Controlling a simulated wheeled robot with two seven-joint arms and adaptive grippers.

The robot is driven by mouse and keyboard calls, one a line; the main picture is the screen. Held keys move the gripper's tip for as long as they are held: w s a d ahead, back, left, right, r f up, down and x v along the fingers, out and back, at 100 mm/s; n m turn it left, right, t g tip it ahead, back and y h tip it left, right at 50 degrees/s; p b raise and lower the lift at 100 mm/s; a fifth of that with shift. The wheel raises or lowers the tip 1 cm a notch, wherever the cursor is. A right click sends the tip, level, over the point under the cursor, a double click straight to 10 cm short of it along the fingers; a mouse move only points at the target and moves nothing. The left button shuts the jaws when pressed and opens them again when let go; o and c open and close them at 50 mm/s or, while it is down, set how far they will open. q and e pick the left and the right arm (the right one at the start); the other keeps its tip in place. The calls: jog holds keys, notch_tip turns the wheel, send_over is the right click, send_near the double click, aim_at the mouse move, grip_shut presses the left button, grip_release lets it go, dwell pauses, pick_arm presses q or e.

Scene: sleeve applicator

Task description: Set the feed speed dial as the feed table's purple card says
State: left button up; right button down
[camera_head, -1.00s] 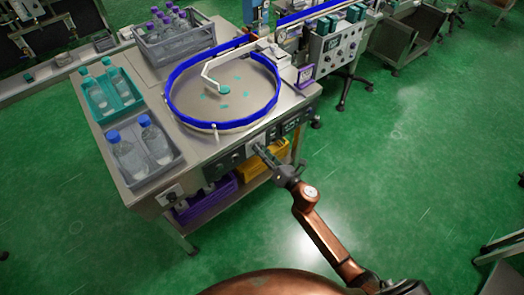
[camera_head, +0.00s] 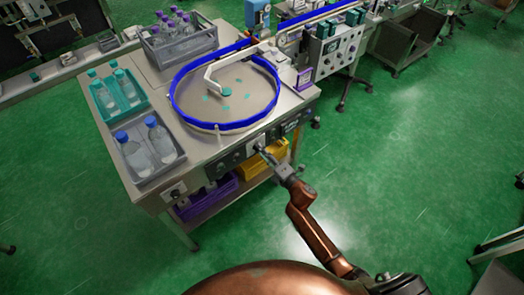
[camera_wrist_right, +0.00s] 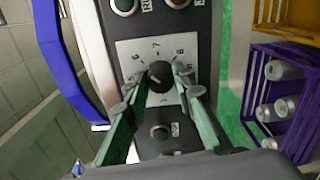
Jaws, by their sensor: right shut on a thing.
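The feed speed dial (camera_wrist_right: 161,74) is a dark round knob on a white numbered plate (camera_wrist_right: 133,50) in the right wrist view; a 6, a 7 and an 8 can be made out. My right gripper (camera_wrist_right: 160,92) is shut on the knob, a green-padded finger on either side. In the head view my right gripper (camera_head: 262,153) reaches the front panel of the feed table (camera_head: 225,145), and its fingers partly cover the dial. A purple card (camera_head: 304,79) stands at the table's right edge; its writing is too small to read. My left gripper is not in view.
A blue-rimmed turntable (camera_head: 180,113) fills the table's middle. Bottles stand in a teal tray (camera_head: 138,104) and grey trays (camera_head: 172,172) at left. Purple (camera_head: 218,192) and yellow crates (camera_head: 278,148) sit under the table. Green floor at right is mostly clear.

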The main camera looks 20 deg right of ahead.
dwell(0.3)
jog(key=c, duration=1.6)
grip_release()
jog(key=v, duration=1.2)
